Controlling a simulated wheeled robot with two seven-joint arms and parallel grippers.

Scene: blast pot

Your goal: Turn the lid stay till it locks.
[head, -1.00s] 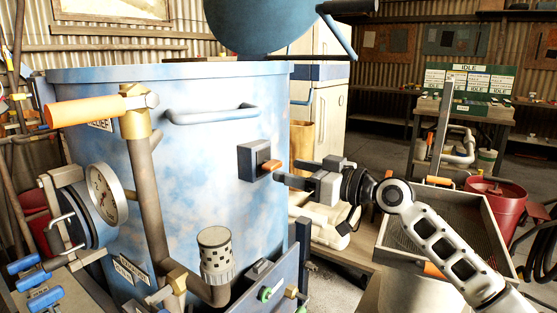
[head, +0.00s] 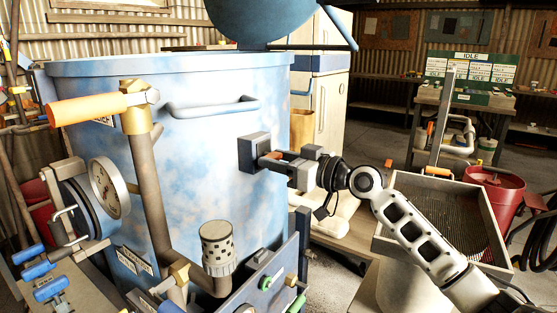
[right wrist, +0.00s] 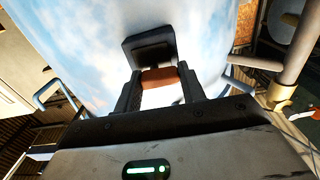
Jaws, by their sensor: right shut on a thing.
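The lid stay is a small orange-brown handle (head: 275,154) on a dark square block (head: 252,152), fixed to the side of the blue and white pot (head: 200,130). My right gripper (head: 272,161) reaches it from the right and is shut on the handle. In the right wrist view the handle (right wrist: 160,77) lies between the two dark fingers, just in front of the block (right wrist: 149,48). The fingers hide part of the handle in the head view. The blue lid (head: 262,18) stands raised above the pot. My left gripper is not in view.
A pipe with an orange lever (head: 90,108), a gauge (head: 108,188) and a perforated cap (head: 216,243) stand at the pot's front left. A handrail (head: 212,108) is above the block. A grey tray (head: 440,190) and red bucket (head: 492,190) stand at right.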

